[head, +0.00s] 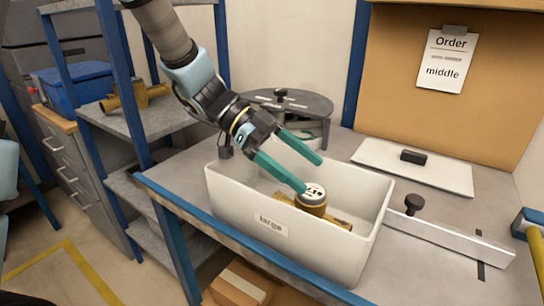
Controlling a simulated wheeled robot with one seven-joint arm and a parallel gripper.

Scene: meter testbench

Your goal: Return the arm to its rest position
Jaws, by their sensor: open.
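My gripper (311,175) has two green fingers spread apart. It is over a white bin (233,206) labelled "large" on the grey bench. A brass meter (313,202) with a round white dial on top sits inside the bin. The front finger's tip shows right beside the meter's dial; I cannot tell whether they touch. No object shows between the fingers. My arm reaches down from the upper left. The lower part of the meter is partly hidden by the bin's front wall.
Behind the bin stands a round dark-topped fixture (300,101). At right lie a white plate with a black handle (413,157) and a pale bar with a black knob (448,237). Blue posts (118,75) and a shelf with another brass meter (133,97) stand at left. An order sheet (446,60) reads "middle".

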